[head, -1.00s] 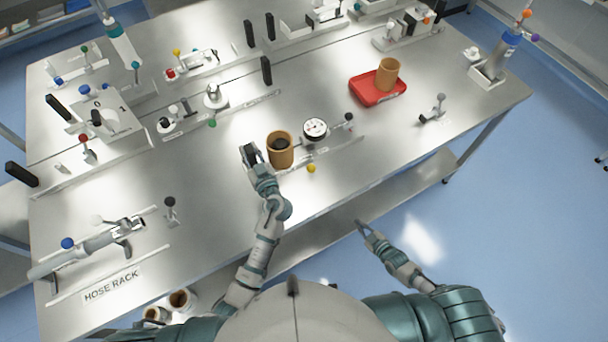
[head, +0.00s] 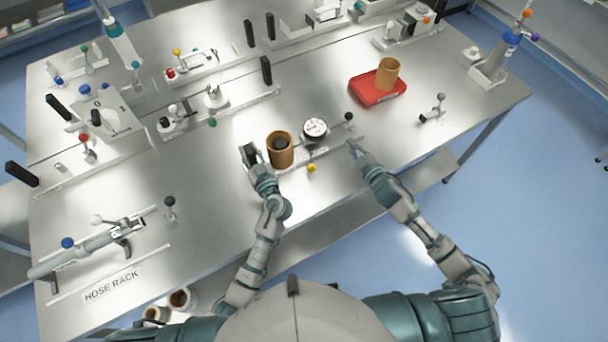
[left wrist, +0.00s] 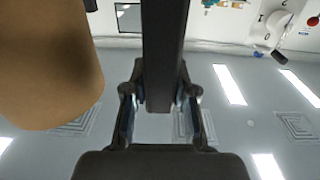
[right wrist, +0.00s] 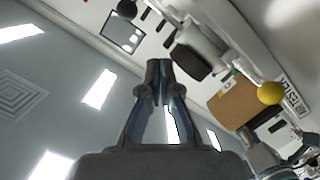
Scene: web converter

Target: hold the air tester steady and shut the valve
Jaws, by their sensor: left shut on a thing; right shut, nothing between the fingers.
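The air tester is the unit near the table's front edge, with a round white gauge (head: 315,128) on its base strip; a label partly reading "TESTER" (right wrist: 292,95) shows in the right wrist view. A black knob (head: 348,116) stands at its right end and a yellow ball (head: 311,168) at its front; I cannot tell which works the valve. A brown cylinder (head: 280,150) stands at its left, also in the left wrist view (left wrist: 45,65). My left gripper (head: 250,155) is shut on a black upright handle (left wrist: 165,50). My right gripper (head: 352,145) is shut and empty, just right of the tester.
A red tray (head: 372,95) with a brown cup (head: 388,72) lies behind and right. A small lever fitting (head: 436,108) stands further right. Other fixtures fill the table's back and left, including the hose rack (head: 110,285). Bare table lies between the tester and the lever fitting.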

